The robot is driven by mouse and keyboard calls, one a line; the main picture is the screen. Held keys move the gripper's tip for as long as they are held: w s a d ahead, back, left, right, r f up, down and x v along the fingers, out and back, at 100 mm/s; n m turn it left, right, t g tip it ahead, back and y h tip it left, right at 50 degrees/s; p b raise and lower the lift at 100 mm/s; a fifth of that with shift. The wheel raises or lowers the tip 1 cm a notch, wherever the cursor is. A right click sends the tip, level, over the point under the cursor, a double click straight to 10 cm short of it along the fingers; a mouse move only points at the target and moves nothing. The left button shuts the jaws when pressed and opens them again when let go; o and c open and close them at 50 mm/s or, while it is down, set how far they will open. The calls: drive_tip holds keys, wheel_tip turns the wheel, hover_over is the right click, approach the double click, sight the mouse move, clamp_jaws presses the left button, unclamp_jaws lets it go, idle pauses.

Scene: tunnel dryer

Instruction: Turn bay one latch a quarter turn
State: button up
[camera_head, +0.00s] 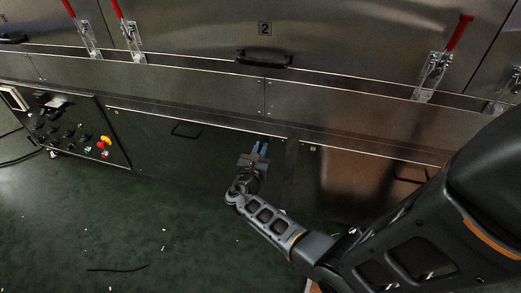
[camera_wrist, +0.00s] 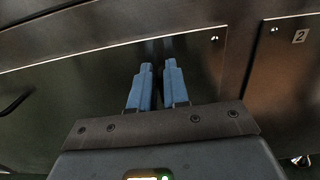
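A dark lower panel (camera_wrist: 60,100), with a wire handle (camera_head: 186,130), lies left of the panel marked 2; I see no number on it. A small bright fitting (camera_wrist: 214,38) sits near its upper right corner, possibly the latch; it is too small to tell its shape or angle. My gripper (camera_head: 260,148) is in front of this panel, near its upper right part. In the wrist view, its two blue fingers (camera_wrist: 158,66) stand apart with a narrow empty gap. The fitting is up and to the right of the fingertips, apart from them in the picture.
The lower panel marked 2 (camera_wrist: 285,80) is on the right, with another small fitting (camera_wrist: 275,30). Red-handled clamps (camera_head: 130,38) and a black handle (camera_head: 264,59) are above. A control panel (camera_head: 65,128) stands at left. The green floor (camera_head: 130,225) has small scraps.

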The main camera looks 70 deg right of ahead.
clamp_jaws()
drive_tip(key=m+b, duration=0.4)
drive_tip(key=s+f+m+b, duration=0.1)
drive_tip(key=m+b, duration=0.3)
drive_tip(key=m, duration=0.1)
drive_tip(key=m+b, duration=0.4)
drive_tip(key=shift+s+f+m, duration=0.35)
drive_tip(key=shift+s+m, duration=0.05)
drive_tip(key=shift+d+f+m+b, duration=0.1)
drive_tip(key=shift+f+m+b, duration=0.05)
drive_tip(key=shift+m+b, duration=1.8)
drive_tip(key=shift+o, duration=2.1)
unclamp_jaws()
